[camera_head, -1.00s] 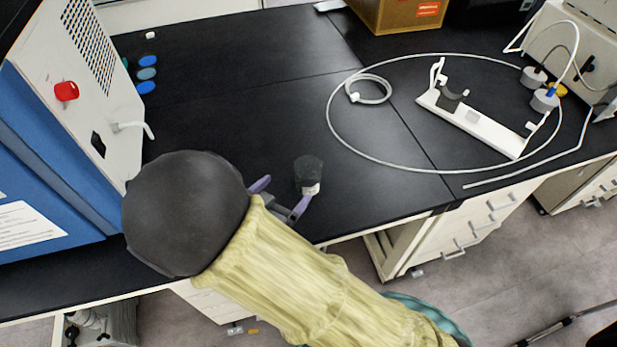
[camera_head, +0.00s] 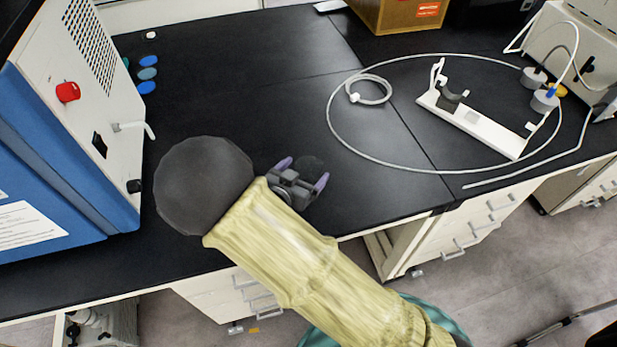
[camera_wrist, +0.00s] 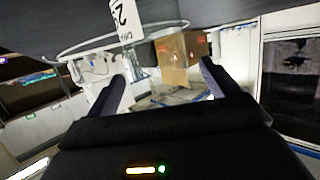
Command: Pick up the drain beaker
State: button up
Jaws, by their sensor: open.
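The drain beaker (camera_head: 312,164) is a small, clear, dark-looking cup standing on the black bench top. In the head view it is partly hidden behind my gripper (camera_head: 303,172), whose two purple fingers are open, one to either side of its near part. In the wrist view my open gripper (camera_wrist: 162,72) has nothing clamped between its fingers. A white label with dark print (camera_wrist: 124,18) shows at the top there, apparently on the beaker; the glass outline is hard to make out.
A blue and white machine (camera_head: 110,140) with a red knob and a drain spout (camera_head: 134,126) stands at the left. A looped clear tube (camera_head: 330,115) and a white stand (camera_head: 475,123) lie to the right. A cardboard box (camera_head: 400,14) is at the back.

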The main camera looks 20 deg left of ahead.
aim_at(314, 163)
jog(key=x, duration=0.4)
jog(key=shift+w+d+f, duration=0.2)
jog(key=shift+w+f, duration=0.05)
jog(key=shift+f, duration=0.05)
jog(key=shift+c, duration=0.5)
jog(key=c, duration=1)
